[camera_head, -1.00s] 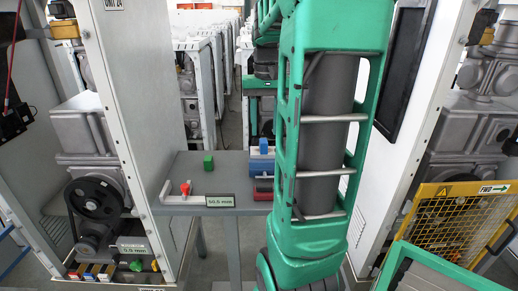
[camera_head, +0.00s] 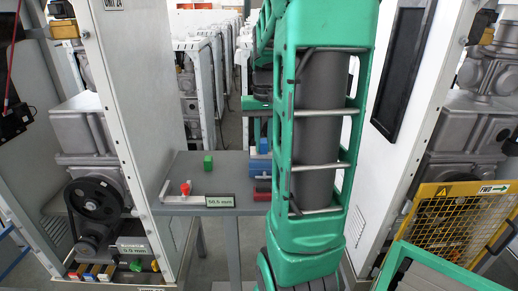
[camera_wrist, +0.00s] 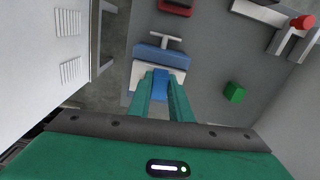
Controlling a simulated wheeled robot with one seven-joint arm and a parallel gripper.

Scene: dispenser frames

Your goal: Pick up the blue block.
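The blue block (camera_head: 263,146) stands on top of a small blue vise (camera_head: 260,167) on the grey table. In the wrist view the blue block (camera_wrist: 161,84) sits between the two green fingers of my gripper (camera_wrist: 161,90), with the vise (camera_wrist: 160,56) just beyond it. The fingers are close together and no gap shows between them and the block's sides. My gripper appears shut on the block, which is not visibly lifted off the vise. In the head view my arm hides part of the gripper and of the vise's right side.
A green block (camera_head: 208,162) stands left of the vise on the table (camera_head: 230,165). A red piece (camera_head: 185,188) sits on a grey fixture at the table's front left, beside a display sign (camera_head: 220,201). A red object (camera_wrist: 176,7) lies near the vise. Tall white cabinets (camera_head: 138,100) flank the table.

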